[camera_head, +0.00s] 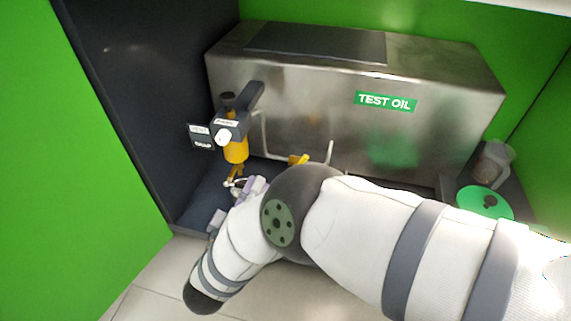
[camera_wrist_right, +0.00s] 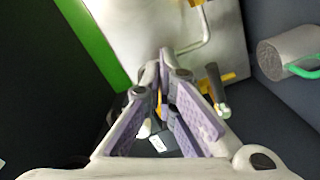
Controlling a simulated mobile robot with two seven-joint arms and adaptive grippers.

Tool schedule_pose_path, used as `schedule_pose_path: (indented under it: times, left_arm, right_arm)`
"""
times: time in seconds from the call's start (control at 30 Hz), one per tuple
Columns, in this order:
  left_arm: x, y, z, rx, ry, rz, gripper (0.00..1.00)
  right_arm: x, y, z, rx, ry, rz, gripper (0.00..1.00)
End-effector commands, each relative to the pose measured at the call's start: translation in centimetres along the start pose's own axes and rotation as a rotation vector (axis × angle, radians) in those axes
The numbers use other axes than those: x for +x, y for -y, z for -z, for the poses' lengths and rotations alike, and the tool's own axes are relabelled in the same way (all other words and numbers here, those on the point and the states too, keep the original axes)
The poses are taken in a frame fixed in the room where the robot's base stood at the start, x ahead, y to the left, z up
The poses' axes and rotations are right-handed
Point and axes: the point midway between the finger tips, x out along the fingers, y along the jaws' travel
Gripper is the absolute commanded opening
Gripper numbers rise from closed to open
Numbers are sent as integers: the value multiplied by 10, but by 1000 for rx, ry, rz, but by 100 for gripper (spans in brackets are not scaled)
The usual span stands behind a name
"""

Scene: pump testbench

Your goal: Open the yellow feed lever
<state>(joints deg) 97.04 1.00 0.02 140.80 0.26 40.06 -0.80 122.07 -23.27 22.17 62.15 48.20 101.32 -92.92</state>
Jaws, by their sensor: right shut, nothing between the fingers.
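A small yellow piece that looks like the feed lever (camera_head: 298,160) sits low at the front of the steel tank, by a thin pipe. It is partly hidden behind my right arm. In the right wrist view a yellow part (camera_wrist_right: 229,77) shows right of my fingers, near a dark, pale-ended handle (camera_wrist_right: 215,88). My right gripper (camera_head: 247,186) is low at the left of the tank, below a yellow cylinder. In the wrist view my right gripper (camera_wrist_right: 165,62) has its fingertips together, with nothing between them. I cannot tell whether it touches anything. My left gripper is out of view.
The steel tank (camera_head: 310,90) labelled TEST OIL fills the back. A yellow cylinder (camera_head: 236,150) with a dark bracket stands at its left. A dark wall (camera_head: 125,85) closes the left side.

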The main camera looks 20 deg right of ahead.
Motion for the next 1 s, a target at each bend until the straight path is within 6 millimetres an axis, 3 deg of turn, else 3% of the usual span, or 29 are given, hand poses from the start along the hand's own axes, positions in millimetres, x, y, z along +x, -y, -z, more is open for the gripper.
schedule_pose_path:
  times: [0.17,0.5,0.73,1.0]
  left_arm:
    - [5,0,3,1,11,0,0]
    - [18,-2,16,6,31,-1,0]
    - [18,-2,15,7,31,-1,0]
    - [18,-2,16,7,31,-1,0]
  right_arm:
    - [25,2,-2,0,2,-3,0]
    - [100,3,-2,1,2,-1,0]
    - [108,0,-32,-2,1,-1,0]
    - [109,0,-40,1,0,-2,0]
